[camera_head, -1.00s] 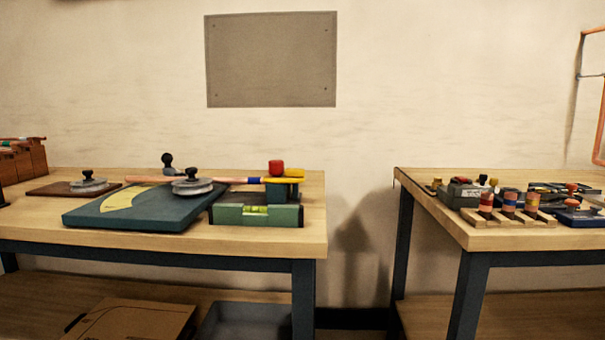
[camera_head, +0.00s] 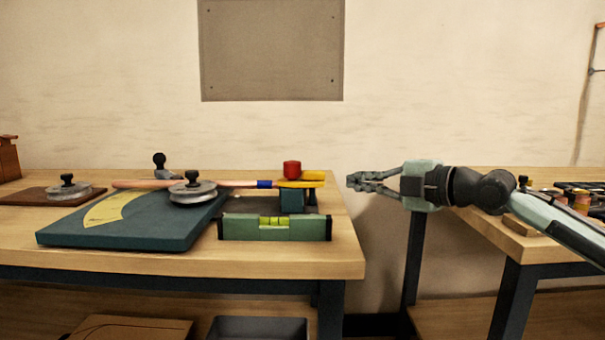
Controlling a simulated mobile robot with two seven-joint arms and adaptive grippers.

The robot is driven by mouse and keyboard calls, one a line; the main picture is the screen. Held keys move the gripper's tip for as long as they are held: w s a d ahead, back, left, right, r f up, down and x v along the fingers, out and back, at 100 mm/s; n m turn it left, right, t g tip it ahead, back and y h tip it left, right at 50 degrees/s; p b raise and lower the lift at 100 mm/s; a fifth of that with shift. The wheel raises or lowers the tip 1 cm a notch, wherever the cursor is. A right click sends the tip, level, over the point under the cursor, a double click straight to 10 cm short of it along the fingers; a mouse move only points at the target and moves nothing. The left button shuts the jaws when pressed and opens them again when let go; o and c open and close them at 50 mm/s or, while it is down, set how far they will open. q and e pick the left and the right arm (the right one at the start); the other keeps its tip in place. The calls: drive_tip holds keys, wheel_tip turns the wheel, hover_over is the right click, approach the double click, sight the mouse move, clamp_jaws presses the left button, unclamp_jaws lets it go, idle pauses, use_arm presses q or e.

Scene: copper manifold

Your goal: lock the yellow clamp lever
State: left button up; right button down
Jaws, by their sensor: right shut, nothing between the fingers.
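The yellow clamp lever (camera_head: 312,180) lies nearly level at the right end of the left workbench, on top of a dark teal clamp block (camera_head: 291,200). A red knob (camera_head: 292,169) stands above it. A copper pipe (camera_head: 145,184) with a blue band (camera_head: 264,184) runs from the left to the clamp. My right gripper (camera_head: 354,182) comes in from the right, its fingers pointing left, shut and empty. In the picture it is a short gap to the right of the lever's end, at about the same height. My left gripper is not in view.
A green spirit level (camera_head: 275,227) stands in front of the clamp. A teal bending plate (camera_head: 150,235) with a grey wheel (camera_head: 192,190) lies to the left. A gap separates this bench from the right workbench (camera_head: 540,248).

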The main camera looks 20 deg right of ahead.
drive_tip(key=p, duration=0.2)
approach(307, 175)
drive_tip(key=x, duration=0.4)
drive_tip(key=shift+w+a+r, duration=0.1)
drive_tip(key=shift+w+a, duration=0.05)
drive_tip(key=shift+a, duration=0.35)
drive_tip(key=shift+w+d, duration=0.15)
drive_tip(key=shift+w, duration=0.45)
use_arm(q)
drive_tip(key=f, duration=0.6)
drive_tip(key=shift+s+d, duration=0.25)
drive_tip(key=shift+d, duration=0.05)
